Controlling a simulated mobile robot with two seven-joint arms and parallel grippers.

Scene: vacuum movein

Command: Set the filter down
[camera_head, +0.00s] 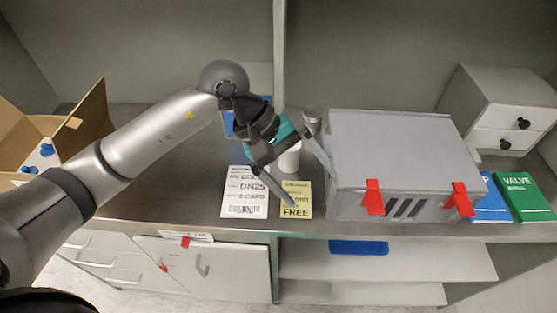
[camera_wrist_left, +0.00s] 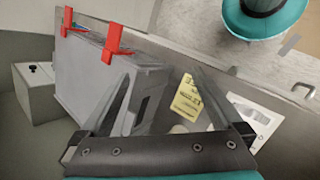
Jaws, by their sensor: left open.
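A white cylinder (camera_head: 289,160), which looks like the filter, stands on the metal counter behind my left gripper. It is partly covered by the gripper in the head view. In the left wrist view a pale rounded shape (camera_wrist_left: 180,128) shows low between the fingers; I cannot tell for certain that it is the same cylinder. My left gripper (camera_head: 312,190) is open with its fingers spread wide, pointing down towards the counter near the yellow label, left of the grey box. Nothing is seen held between the fingers. My right gripper is not in view.
A grey box (camera_head: 390,150) with red latches stands close right of the gripper. A white label (camera_head: 244,192) and a yellow label (camera_head: 297,200) lie at the front. An open cardboard box (camera_head: 88,120) is left. A drawer unit (camera_head: 500,110) and green book (camera_head: 522,197) are right.

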